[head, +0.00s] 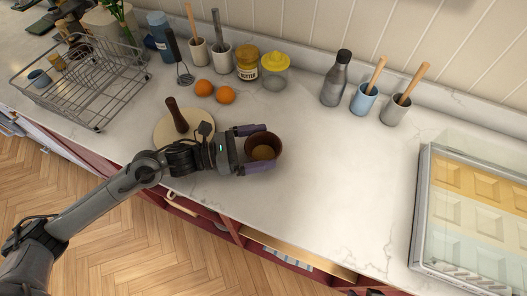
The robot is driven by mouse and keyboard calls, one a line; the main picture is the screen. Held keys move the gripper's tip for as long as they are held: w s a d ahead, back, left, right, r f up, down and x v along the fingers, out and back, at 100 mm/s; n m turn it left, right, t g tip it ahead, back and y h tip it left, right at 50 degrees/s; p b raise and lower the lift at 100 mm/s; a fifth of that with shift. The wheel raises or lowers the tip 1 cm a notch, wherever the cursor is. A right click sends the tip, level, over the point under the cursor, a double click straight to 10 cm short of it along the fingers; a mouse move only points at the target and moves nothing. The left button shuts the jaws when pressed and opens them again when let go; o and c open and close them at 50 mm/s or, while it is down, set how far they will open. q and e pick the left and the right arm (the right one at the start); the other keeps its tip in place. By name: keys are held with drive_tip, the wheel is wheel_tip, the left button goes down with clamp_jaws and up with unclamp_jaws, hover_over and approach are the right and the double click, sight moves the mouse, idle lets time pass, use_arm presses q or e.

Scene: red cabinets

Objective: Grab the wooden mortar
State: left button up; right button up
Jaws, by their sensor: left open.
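The wooden mortar (277,143) is a dark brown round bowl standing upright on the white countertop, near its front edge. Its inside looks lighter brown. My left gripper (257,149) comes in from the left with its purple fingers open. One finger is on the far side of the mortar and the other on the near side, so the mortar sits between them. I cannot tell whether the fingers touch it. My right gripper is not in view.
A round board (163,134) with a dark wooden pestle-like piece (177,117) lies left of the mortar. Behind are two oranges (204,88), jars (248,64) and several utensil cups. A dish rack (85,85) stands left, a glass-topped case (470,215) right. The counter's middle right is clear.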

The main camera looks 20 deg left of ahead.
use_arm(q)
drive_tip(key=shift+w+d, duration=0.3)
drive_tip(key=shift+d, duration=0.2)
drive_tip(key=shift+c, duration=0.3)
drive_tip(key=c, duration=0.7)
drive_tip(key=shift+c, duration=0.6)
drive_tip(key=shift+r, duration=0.1)
